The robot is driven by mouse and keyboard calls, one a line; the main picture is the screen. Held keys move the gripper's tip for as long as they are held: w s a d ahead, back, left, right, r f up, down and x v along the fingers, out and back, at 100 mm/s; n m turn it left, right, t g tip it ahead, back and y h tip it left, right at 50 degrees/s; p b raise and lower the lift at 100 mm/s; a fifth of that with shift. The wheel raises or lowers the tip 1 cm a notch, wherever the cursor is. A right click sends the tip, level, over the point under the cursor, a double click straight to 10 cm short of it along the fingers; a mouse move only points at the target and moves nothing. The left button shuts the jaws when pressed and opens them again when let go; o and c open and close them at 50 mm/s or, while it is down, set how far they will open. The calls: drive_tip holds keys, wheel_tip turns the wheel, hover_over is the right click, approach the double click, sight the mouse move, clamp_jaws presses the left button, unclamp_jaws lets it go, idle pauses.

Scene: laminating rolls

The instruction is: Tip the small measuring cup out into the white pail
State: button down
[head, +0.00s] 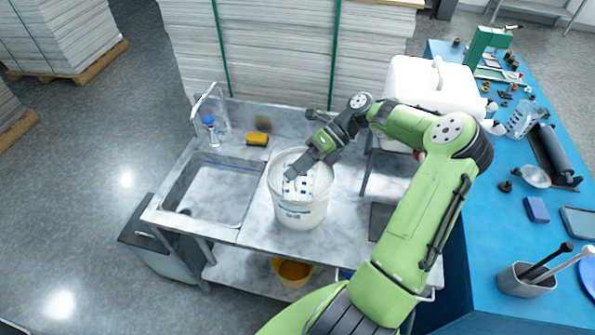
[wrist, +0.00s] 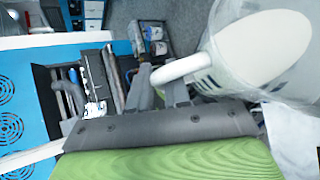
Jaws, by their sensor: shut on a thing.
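The white pail (head: 302,215) stands on the metal bench to the right of the sink, its open mouth facing up. My gripper (head: 299,174) is over the pail's mouth, shut on the handle of a small white measuring cup (head: 290,189) with dark blue marks. The cup is within the outline of the pail's mouth and looks tilted. In the wrist view the cup (wrist: 258,50) is large at upper right, its handle between my fingers (wrist: 175,88). Part of the pail's translucent wall (wrist: 306,85) shows around it. I cannot tell whether anything is in the cup.
The sink (head: 212,188) lies left of the pail, with a yellow sponge (head: 257,139) behind. A white jerrycan (head: 430,85) stands at back right. The blue table (head: 490,220) at right holds a clear jug (head: 522,120) and tools. Stacked sheets (head: 275,55) rise behind the bench.

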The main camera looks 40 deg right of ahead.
drive_tip(key=shift+w+d+r+y, duration=0.25)
drive_tip(key=shift+w+d+y, duration=0.05)
drive_tip(key=shift+w+d, duration=0.05)
drive_tip(key=shift+s+a, duration=0.1)
idle(0.5)
drive_tip(key=shift+m+g, duration=0.3)
drive_tip(key=shift+w+d+r+m+g+y, duration=0.3)
drive_tip(key=shift+w+d+r+m+y, duration=0.1)
drive_tip(key=shift+w+d+r+y, duration=0.25)
drive_tip(key=shift+s+a, duration=0.1)
drive_tip(key=shift+a, duration=0.05)
idle(0.9)
drive_tip(key=shift+w+d+r+m+g+y, duration=0.3)
drive_tip(key=shift+w+d+r+m+y, duration=0.1)
drive_tip(key=shift+w+d+r+y, duration=0.25)
drive_tip(key=shift+a, duration=0.1)
idle(0.8)
